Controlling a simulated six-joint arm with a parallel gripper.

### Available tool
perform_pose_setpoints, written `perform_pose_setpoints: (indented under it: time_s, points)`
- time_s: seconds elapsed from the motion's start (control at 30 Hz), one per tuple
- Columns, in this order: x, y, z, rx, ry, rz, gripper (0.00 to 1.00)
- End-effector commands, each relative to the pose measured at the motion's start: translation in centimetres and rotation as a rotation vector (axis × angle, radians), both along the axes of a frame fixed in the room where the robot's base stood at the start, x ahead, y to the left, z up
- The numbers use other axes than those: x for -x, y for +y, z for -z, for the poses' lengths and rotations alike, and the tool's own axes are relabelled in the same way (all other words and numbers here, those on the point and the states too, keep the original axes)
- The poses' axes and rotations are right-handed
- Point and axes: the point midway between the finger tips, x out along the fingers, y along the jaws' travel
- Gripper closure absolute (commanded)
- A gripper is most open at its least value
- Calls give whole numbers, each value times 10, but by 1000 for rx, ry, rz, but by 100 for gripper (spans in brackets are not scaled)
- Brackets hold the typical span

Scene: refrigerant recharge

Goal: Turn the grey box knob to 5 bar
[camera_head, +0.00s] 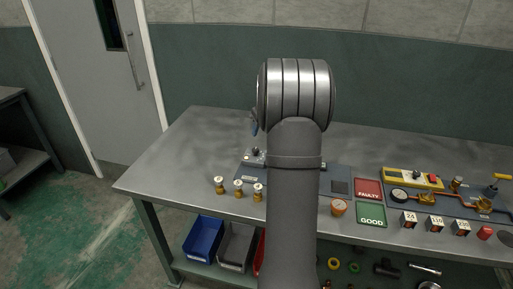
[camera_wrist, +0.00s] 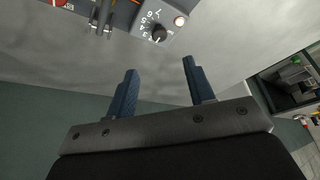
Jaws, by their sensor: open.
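The knob's pointer setting is too small to read surely. In the head view the grey box (camera_head: 250,160) sits on the table just left of my arm, partly hidden by it. My gripper (camera_wrist: 160,69) is open and empty, its two blue fingers apart. In the wrist picture the knob is beyond the fingertips, between their lines, and not touched. In the head view only a bit of one blue finger shows above the box.
Several brass fittings (camera_head: 239,187) stand in front of the box. Right of my arm are an orange-brown knob-like part (camera_head: 338,207), a red FAULTY pad (camera_head: 368,188), a green GOOD pad (camera_head: 371,214) and gauge piping. The table's left part is clear.

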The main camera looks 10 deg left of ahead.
Motion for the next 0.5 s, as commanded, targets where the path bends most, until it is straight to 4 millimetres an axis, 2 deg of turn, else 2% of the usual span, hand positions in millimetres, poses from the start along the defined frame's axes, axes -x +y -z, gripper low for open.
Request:
perform_pose_setpoints:
  time_s: [0.03,0.3,0.5]
  points:
    - [-2,3,12,1,3,-1,51]
    - [-18,19,66,0,3,-1,51]
    - [-28,28,97,-1,0,1,51]
